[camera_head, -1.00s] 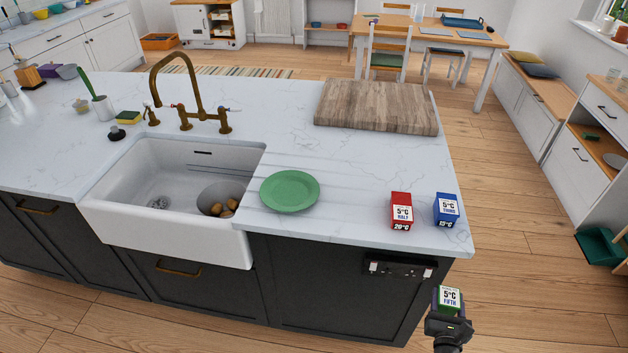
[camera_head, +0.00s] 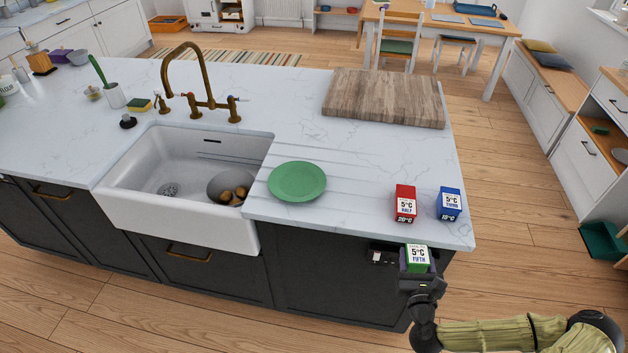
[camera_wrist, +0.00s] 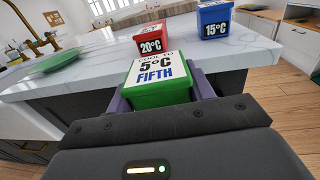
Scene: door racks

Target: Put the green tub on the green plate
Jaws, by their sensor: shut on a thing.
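The green tub (camera_head: 417,258), with a white top label reading 5°C FIFTH, is held between the fingers of my gripper (camera_head: 417,270). My gripper is shut on it, in front of the counter's front edge near the socket panel. In the wrist view the tub (camera_wrist: 160,92) sits between the two fingers. The green plate (camera_head: 297,182) lies flat and empty on the counter right of the sink, up and left of my gripper. It also shows at the left of the wrist view (camera_wrist: 60,62).
A red tub (camera_head: 405,203) and a blue tub (camera_head: 449,204) stand on the counter (camera_head: 350,215) right of the plate. A wooden board (camera_head: 385,97) lies behind. The sink (camera_head: 180,215), holding a bowl of brown items, is left of the plate.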

